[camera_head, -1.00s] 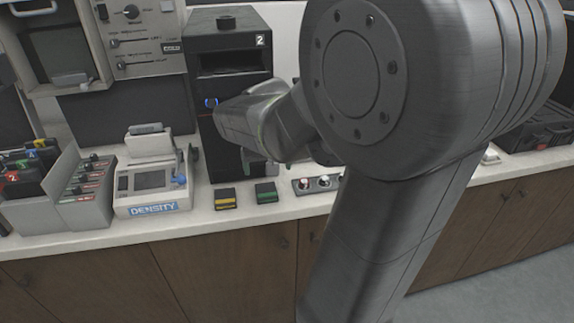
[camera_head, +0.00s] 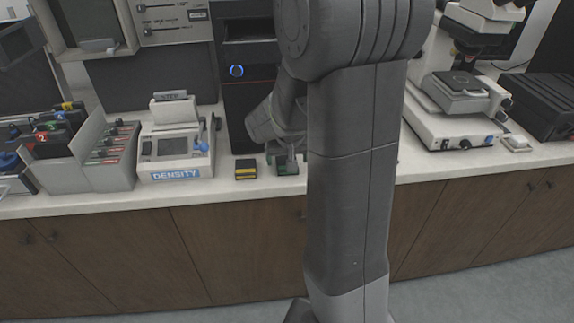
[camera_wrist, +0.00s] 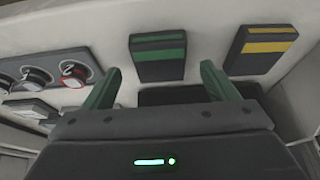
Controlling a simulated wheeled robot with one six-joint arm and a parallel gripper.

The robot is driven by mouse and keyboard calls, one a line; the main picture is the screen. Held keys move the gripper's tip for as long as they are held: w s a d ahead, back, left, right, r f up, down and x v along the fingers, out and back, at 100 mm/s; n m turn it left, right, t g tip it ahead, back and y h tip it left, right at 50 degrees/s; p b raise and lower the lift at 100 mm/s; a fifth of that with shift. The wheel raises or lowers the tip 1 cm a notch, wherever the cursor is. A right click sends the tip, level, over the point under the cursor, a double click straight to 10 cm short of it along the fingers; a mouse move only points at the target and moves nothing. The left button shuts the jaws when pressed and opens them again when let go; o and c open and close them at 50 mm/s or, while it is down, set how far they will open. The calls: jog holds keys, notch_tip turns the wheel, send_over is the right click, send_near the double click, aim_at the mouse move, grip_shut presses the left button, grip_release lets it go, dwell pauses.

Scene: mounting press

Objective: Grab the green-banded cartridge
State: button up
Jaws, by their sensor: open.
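The green-banded cartridge (camera_wrist: 159,56) is a dark flat block with green stripes. It lies on the white counter near its front edge. In the wrist view it is just ahead of my gripper (camera_wrist: 160,82), roughly between the line of the two open green fingers, with nothing held. In the head view the cartridge (camera_head: 286,165) is partly covered by my gripper (camera_head: 283,153), which is right above or behind it. I cannot tell whether they touch.
A yellow-banded cartridge (camera_head: 245,169) lies close beside it and shows in the wrist view (camera_wrist: 263,47). A DENSITY device (camera_head: 175,150) stands left. A black unit (camera_head: 250,75) stands behind.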

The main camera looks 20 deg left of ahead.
jog(key=shift+x, duration=1.05)
jog(key=c, duration=1.1)
jog(key=shift+r, duration=0.1)
